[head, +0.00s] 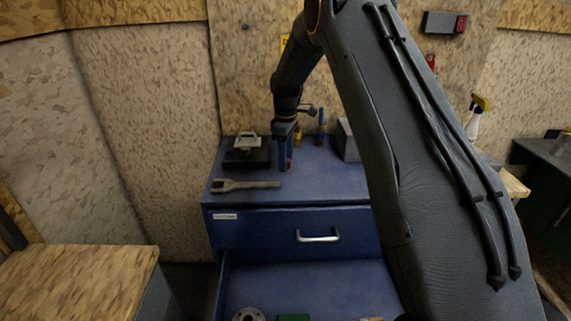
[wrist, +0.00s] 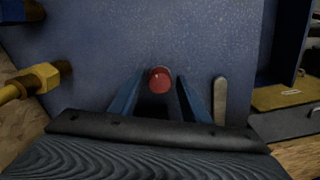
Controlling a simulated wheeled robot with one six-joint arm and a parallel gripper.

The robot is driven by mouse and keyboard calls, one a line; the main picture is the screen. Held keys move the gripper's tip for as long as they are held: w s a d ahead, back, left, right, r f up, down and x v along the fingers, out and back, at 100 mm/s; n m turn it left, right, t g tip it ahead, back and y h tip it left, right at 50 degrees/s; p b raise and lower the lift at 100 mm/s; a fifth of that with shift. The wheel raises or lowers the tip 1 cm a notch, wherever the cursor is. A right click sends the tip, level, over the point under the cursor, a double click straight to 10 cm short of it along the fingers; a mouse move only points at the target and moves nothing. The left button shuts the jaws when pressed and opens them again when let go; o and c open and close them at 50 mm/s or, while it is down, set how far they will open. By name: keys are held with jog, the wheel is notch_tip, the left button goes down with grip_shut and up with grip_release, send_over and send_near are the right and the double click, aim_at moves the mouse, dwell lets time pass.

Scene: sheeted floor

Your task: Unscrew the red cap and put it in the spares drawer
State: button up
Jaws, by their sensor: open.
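The red cap (wrist: 159,80) is round and shows in the wrist view between the tips of my gripper (wrist: 161,78). My gripper is open, with a blue finger on each side of the cap; I cannot tell whether either touches it. In the head view my gripper (head: 286,166) points down over the blue cabinet top, and a sliver of the red cap (head: 290,163) shows beside a finger. What the cap sits on is hidden. An upper drawer (head: 270,233) with a pale label is shut. A lower drawer (head: 222,285) is pulled open; the label is too small to read.
A grey wrench (head: 245,185) lies at the cabinet top's front left. A dark device with a light handle (head: 246,141) stands behind it. A brass fitting (wrist: 36,80) is at left in the wrist view. The open drawer holds a grey ring (head: 248,315) and a green item (head: 293,318).

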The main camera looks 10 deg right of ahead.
jog(key=m, duration=0.8)
grip_shut()
jog(key=n, duration=0.4)
jog(key=shift+n, duration=0.4)
jog(key=n, duration=1.4)
jog(key=shift+n, duration=0.3)
